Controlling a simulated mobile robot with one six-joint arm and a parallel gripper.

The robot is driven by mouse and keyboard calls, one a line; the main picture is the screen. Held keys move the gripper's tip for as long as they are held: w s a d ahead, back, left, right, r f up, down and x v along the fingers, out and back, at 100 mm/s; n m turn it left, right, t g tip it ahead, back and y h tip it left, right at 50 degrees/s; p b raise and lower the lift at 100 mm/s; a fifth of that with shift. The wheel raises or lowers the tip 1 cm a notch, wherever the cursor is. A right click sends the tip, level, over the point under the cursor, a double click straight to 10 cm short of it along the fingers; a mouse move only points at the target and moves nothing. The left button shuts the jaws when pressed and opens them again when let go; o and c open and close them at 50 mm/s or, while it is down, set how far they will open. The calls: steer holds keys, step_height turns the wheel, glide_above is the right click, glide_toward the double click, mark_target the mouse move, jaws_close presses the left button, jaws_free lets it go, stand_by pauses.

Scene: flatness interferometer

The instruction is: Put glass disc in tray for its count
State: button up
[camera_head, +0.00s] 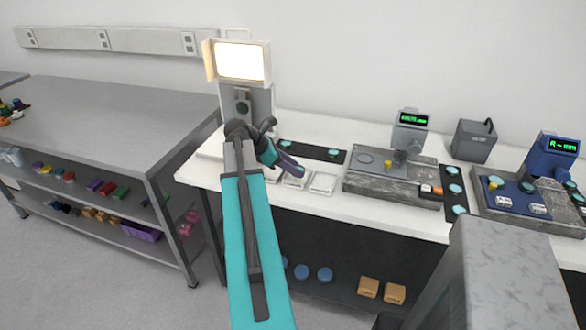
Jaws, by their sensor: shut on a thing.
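My gripper (292,168) is at the end of my teal arm, low over the left part of the white bench, just above the small white trays. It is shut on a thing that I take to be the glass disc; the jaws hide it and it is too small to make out. One white tray (323,184) stands to the right of my gripper. Another tray (295,181) is right below the jaws and partly covered. I cannot read any count marks. Blue glass discs (333,153) lie on a black mat (312,147) behind the trays.
A bright lamp box (240,62) stands behind my arm. To the right are a grey-based gauge (380,185) with a green display, a dark box (474,140) and a blue gauge (553,158). A metal shelf table (90,110) is left. Blue discs (325,274) and orange blocks (369,287) lie below the bench.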

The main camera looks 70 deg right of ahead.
steer(key=shift+w+d+f+p, duration=0.1)
steer(key=shift+w+d+p, duration=0.2)
steer(key=shift+d, duration=0.45)
steer(key=shift+w+d+f+p, duration=0.1)
steer(key=shift+w+d, duration=0.25)
steer(key=shift+d, duration=0.4)
steer(key=shift+f+p, duration=0.55)
steer(key=shift+f, duration=1.15)
steer(key=shift+f, duration=0.15)
steer(key=o, duration=0.9)
